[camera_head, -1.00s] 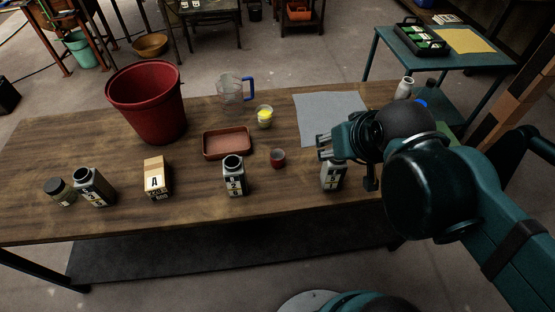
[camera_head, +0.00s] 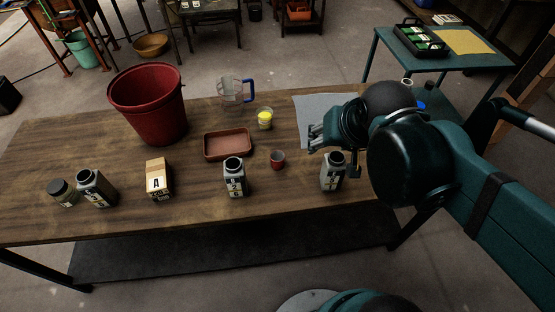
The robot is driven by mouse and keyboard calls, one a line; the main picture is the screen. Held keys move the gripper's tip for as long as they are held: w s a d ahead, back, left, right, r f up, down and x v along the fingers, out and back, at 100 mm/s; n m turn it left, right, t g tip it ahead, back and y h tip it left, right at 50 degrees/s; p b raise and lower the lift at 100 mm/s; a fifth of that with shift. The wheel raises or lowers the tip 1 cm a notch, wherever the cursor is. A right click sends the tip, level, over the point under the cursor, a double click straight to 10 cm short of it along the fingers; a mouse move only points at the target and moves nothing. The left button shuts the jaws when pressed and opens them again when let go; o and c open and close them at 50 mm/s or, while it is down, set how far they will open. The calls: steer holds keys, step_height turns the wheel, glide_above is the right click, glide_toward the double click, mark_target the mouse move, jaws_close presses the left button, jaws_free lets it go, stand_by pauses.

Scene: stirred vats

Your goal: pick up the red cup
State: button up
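The small red cup (camera_head: 277,159) stands upright on the wooden table, right of the brown tray and between two labelled bottles. My gripper (camera_head: 312,138) is above the table, to the right of the cup and a little farther back, apart from it. Its fingers point left and show a gap between them, with nothing seen in them. Part of the gripper is hidden behind my own wrist.
Labelled bottles stand left (camera_head: 235,177) and right (camera_head: 333,171) of the cup. A brown tray (camera_head: 207,151), a yellow-filled cup (camera_head: 265,118), a clear jug (camera_head: 232,91) and a large red bucket (camera_head: 150,108) stand behind or left. A grey mat (camera_head: 312,103) lies behind my gripper.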

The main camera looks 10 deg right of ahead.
steer(key=w+a+m+g+p, duration=0.1)
steer(key=w+a+m+p, duration=0.1)
steer(key=w+m, duration=0.1)
steer(key=m+g+p, duration=0.5)
steer(key=m+p, duration=0.3)
steer(key=m, duration=0.4)
glide_toward(277, 156)
steer(key=shift+s, duration=1)
steer(key=shift+a, duration=0.25)
steer(key=shift+f, duration=0.1)
steer(key=shift+f, duration=1.2)
steer(key=shift+f, duration=0.1)
steer(key=shift+w+d+f+b, duration=0.1)
steer(key=shift+f+b, duration=0.8)
steer(key=shift+f, duration=1.6)
